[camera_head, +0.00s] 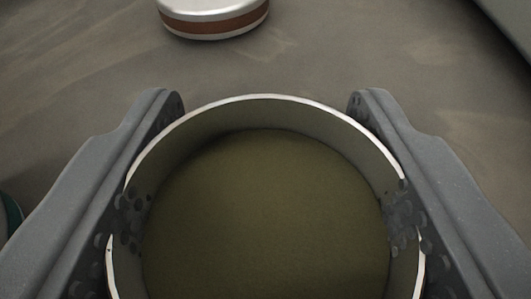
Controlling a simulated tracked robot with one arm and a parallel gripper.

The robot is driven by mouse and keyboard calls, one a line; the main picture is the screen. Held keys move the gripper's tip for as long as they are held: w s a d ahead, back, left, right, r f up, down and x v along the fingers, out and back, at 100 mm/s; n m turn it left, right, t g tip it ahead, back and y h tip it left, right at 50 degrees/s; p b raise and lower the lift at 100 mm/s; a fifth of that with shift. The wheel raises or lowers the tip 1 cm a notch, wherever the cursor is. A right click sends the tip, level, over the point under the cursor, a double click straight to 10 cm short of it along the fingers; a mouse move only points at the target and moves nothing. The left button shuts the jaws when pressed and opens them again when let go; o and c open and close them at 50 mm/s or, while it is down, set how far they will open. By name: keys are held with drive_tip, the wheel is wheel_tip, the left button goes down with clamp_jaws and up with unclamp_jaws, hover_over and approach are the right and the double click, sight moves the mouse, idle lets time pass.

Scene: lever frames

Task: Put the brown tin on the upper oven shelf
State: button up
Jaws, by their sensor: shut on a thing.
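My gripper (266,110) has one grey finger on each side of a round open tin (265,215) and is shut on it. The tin has a thin pale rim and an olive-brown inside that looks empty. Its near edge is cut off by the bottom of the picture. Its outer wall is mostly hidden, so I cannot tell the outside colour well. No oven or shelf shows in this view.
A round silver-white object with a brown band (213,22) stands beyond the tin, cut off at the top. A teal-edged thing (10,215) shows at the left edge. A dark grey form (508,25) fills the top right corner. The grey-brown surface between is clear.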

drive_tip(key=o, duration=1)
drive_tip(key=shift+f, duration=0.1)
drive_tip(key=p+v, duration=0.1)
drive_tip(key=v, duration=1.1)
drive_tip(key=shift+p, duration=0.4)
drive_tip(key=shift+r, duration=0.25)
